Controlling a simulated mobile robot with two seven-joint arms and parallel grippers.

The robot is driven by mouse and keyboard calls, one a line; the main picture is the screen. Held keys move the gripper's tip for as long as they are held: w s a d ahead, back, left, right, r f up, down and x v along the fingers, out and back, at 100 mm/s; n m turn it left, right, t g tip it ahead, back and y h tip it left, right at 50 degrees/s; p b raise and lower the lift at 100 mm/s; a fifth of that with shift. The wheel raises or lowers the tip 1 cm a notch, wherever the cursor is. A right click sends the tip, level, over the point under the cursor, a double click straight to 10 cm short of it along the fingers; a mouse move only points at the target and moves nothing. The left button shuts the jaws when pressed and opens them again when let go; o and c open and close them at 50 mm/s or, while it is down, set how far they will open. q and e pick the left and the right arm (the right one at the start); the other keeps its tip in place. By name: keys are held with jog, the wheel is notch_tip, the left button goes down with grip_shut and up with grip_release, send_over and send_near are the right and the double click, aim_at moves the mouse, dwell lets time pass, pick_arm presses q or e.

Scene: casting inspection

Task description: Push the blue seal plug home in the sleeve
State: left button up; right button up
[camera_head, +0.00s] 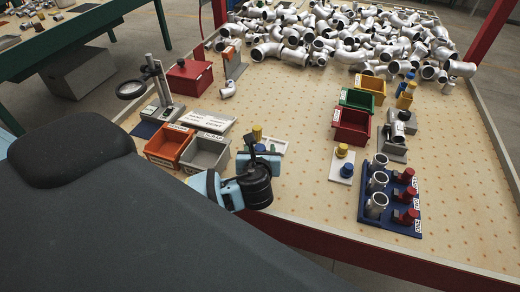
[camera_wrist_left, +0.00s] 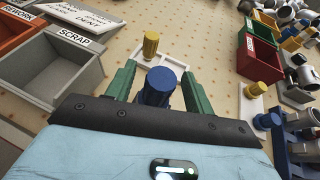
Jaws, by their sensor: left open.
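A blue seal plug (camera_wrist_left: 158,88) stands between the two green fingers of my left gripper (camera_wrist_left: 157,84) in the left wrist view. The fingers are apart, one on each side of the plug; I cannot tell whether they touch it. The plug's lower part is hidden by my gripper. In the head view my left gripper (camera_head: 259,156) is over a white plate (camera_head: 279,147). A yellow plug (camera_wrist_left: 150,45) stands on this plate behind the blue one. My right gripper is not visible.
A second white plate (camera_head: 336,177) holds a yellow plug and a blue plug. Orange (camera_head: 168,146) and grey (camera_head: 206,154) bins stand left of my gripper. Red (camera_head: 352,126) and green (camera_head: 357,98) bins stand beyond. Castings (camera_head: 330,40) crowd the back; the front middle is clear.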

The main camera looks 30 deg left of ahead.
pick_arm(q)
jog(key=v, duration=0.8)
jog(key=shift+p, duration=0.35)
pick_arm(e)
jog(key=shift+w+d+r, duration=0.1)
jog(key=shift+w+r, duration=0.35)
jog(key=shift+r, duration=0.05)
pick_arm(q)
jog(key=s+d+f+n+g+h, duration=0.1)
jog(key=s+f+n+g+h, duration=0.4)
jog(key=s+n, duration=0.9)
jog(key=s+d+f+n+g+h, duration=0.2)
jog(key=s+f+n+g, duration=0.35)
jog(key=s+n, duration=0.8)
jog(key=w+d+f+t+h, duration=0.1)
jog(key=w+d+f+t, duration=0.1)
jog(key=w+f+t, duration=0.4)
notch_tip(320, 180, down, 5)
jog(key=shift+w+t+h, duration=0.2)
jog(key=shift+t+h, duration=0.2)
jog(key=shift+t, duration=0.65)
